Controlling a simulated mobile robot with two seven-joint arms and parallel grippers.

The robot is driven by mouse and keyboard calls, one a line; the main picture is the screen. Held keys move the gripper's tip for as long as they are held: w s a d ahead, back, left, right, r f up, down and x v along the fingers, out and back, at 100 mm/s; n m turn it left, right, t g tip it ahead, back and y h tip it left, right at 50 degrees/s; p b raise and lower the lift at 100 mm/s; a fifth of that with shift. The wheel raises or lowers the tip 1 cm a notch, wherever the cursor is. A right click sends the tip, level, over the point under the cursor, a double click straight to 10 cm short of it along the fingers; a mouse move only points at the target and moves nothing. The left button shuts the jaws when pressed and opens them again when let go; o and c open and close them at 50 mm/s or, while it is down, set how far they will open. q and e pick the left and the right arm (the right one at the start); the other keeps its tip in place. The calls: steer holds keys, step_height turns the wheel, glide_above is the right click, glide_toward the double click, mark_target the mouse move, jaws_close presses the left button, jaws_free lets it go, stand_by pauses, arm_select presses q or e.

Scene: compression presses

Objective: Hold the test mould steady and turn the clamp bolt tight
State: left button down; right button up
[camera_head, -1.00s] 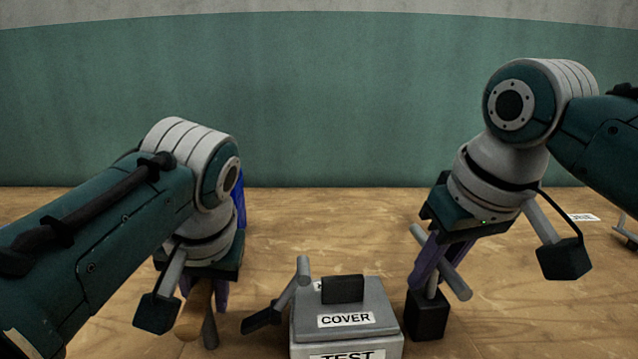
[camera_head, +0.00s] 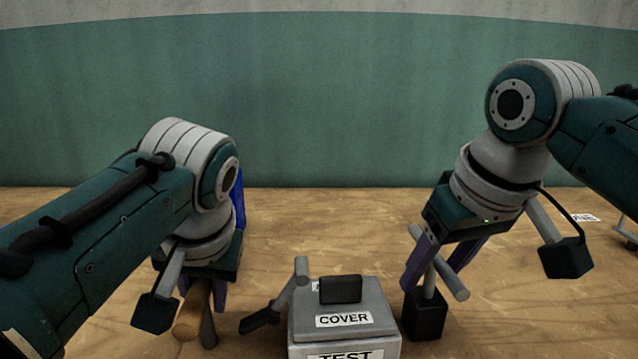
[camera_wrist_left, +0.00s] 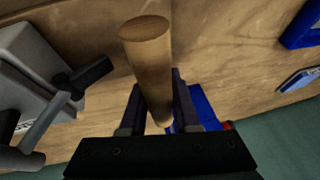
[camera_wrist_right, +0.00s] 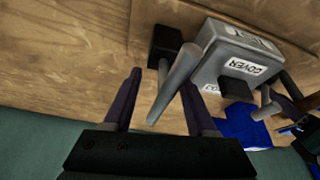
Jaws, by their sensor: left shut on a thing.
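The test mould (camera_head: 372,322) is a grey box with COVER and TEST labels and a dark block on its lid. It stands at the bottom middle of the head view. The clamp bolt (camera_head: 424,278) is a grey rod with a slanted crossbar, standing in a black block (camera_head: 426,318) right of the mould. My right gripper (camera_head: 435,274) is open, its purple fingers on either side of the bolt's crossbar, which also shows in the right wrist view (camera_wrist_right: 174,86). My left gripper (camera_head: 201,298) is shut on a brown wooden handle (camera_wrist_left: 147,65), left of the mould.
A grey lever with a dark end (camera_head: 262,319) sits at the mould's left side. A blue object (camera_head: 238,205) stands behind my left gripper. A white label (camera_head: 584,218) lies at the far right. The wooden table (camera_head: 330,225) is clear behind the mould.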

steer(key=shift+r, duration=0.1)
steer(key=v, duration=1.1)
steer(key=shift+r, duration=0.4)
steer(key=shift+s+d, duration=0.1)
steer(key=shift+s, duration=0.05)
steer(key=shift+c, duration=0.8)
steer(key=d+f, duration=0.1)
steer(key=s+d+y, duration=0.1)
steer(key=d, duration=0.1)
steer(key=d+f+g+y, duration=0.1)
steer(key=d, duration=0.1)
steer(key=shift+s+f, duration=0.25)
steer(key=shift+f, duration=0.05)
steer(key=c, duration=0.5)
steer(key=d+y, duration=0.1)
steer(key=s+d+y, duration=0.1)
steer(key=d, duration=0.1)
steer(key=d+r, duration=0.1)
steer(key=d, duration=0.1)
steer(key=shift+s+d+m+t+y, duration=0.2)
steer(key=shift+s+m+t+y, duration=0.1)
steer(key=shift+t+y, duration=0.1)
jaws_close()
steer(key=w+a+f, duration=0.3)
steer(key=a+f, duration=0.3)
steer(key=a, duration=0.2)
steer(key=shift+a, duration=0.25)
